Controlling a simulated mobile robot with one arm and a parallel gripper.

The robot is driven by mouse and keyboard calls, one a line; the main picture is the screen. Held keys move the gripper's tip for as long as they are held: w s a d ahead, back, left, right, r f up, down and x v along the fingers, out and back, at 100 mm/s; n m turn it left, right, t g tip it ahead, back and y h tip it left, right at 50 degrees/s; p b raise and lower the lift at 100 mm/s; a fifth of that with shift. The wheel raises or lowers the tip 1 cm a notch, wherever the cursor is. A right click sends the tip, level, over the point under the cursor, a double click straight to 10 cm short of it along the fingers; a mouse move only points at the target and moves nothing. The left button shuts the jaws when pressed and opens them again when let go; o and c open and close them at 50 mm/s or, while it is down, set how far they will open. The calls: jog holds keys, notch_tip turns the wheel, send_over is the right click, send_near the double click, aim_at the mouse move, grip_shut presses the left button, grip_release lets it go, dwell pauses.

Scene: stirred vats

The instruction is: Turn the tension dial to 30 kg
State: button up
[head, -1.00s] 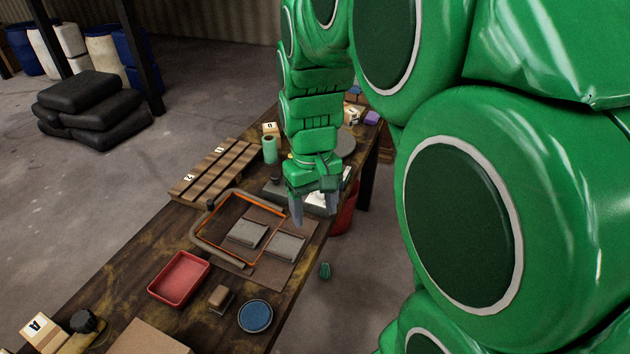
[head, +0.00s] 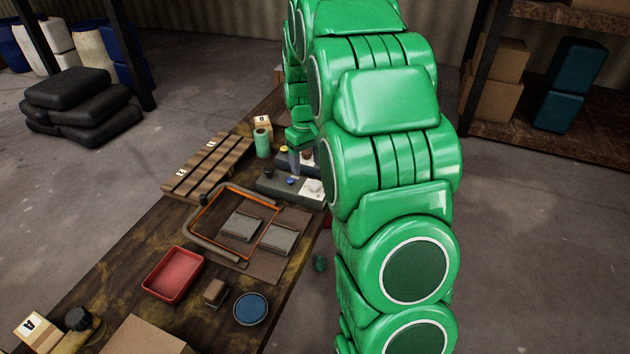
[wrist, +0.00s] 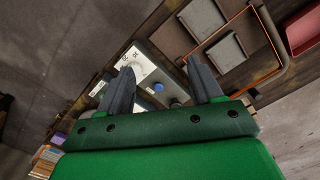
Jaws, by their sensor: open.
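A dark grey control box (head: 290,190) sits at the right edge of the long table. On its white plate is a pale round dial (head: 315,186), which I take for the tension dial; its scale is too small to read. A blue button (head: 291,181) and a dark knob (head: 267,172) are on the same box. The dial also shows in the wrist view (wrist: 134,63), near the left fingertip. My gripper (wrist: 160,68) is open and empty, its fingers above the box.
A yellow button (head: 284,149) and a brown knob (head: 307,155) sit just behind. A green cylinder (head: 262,143) and a slatted wooden rack (head: 208,166) stand to the left. Nearer are an orange-edged frame (head: 203,216) and a red tray (head: 173,275).

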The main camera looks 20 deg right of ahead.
send_over(315, 183)
jog(key=shift+n, duration=0.4)
notch_tip(315, 183, down, 10)
jog(key=shift+r, duration=0.15)
jog(key=shift+f, duration=3.9)
jog(key=c, duration=1.1)
jog(key=shift+o, duration=0.2)
